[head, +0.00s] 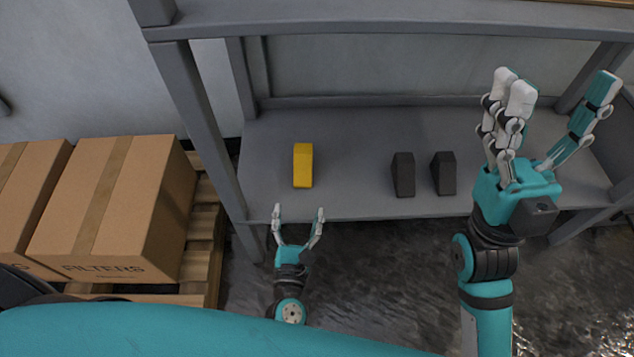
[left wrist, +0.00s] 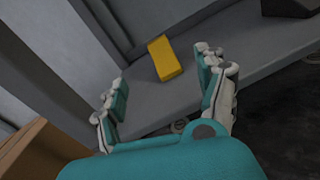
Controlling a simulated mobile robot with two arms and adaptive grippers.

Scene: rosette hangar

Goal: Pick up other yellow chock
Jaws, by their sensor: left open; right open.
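One yellow chock (head: 303,165) stands on the left part of the grey shelf (head: 350,140). My left gripper (head: 298,210) is open and empty at the front edge of the shelf, just in front of the chock and apart from it. In the left wrist view, the yellow chock (left wrist: 165,58) lies beyond and between the open fingers of my left gripper (left wrist: 160,85). My right gripper (head: 555,90) is open and empty, raised in front of the right part of the shelf. No second yellow chock is in view.
Two black chocks (head: 403,175) (head: 444,173) stand side by side on the shelf, right of the yellow one. A grey post (head: 205,120) rises at the shelf's left end. Cardboard boxes (head: 115,205) sit on a wooden pallet (head: 203,240) at left. An upper beam (head: 390,18) crosses above.

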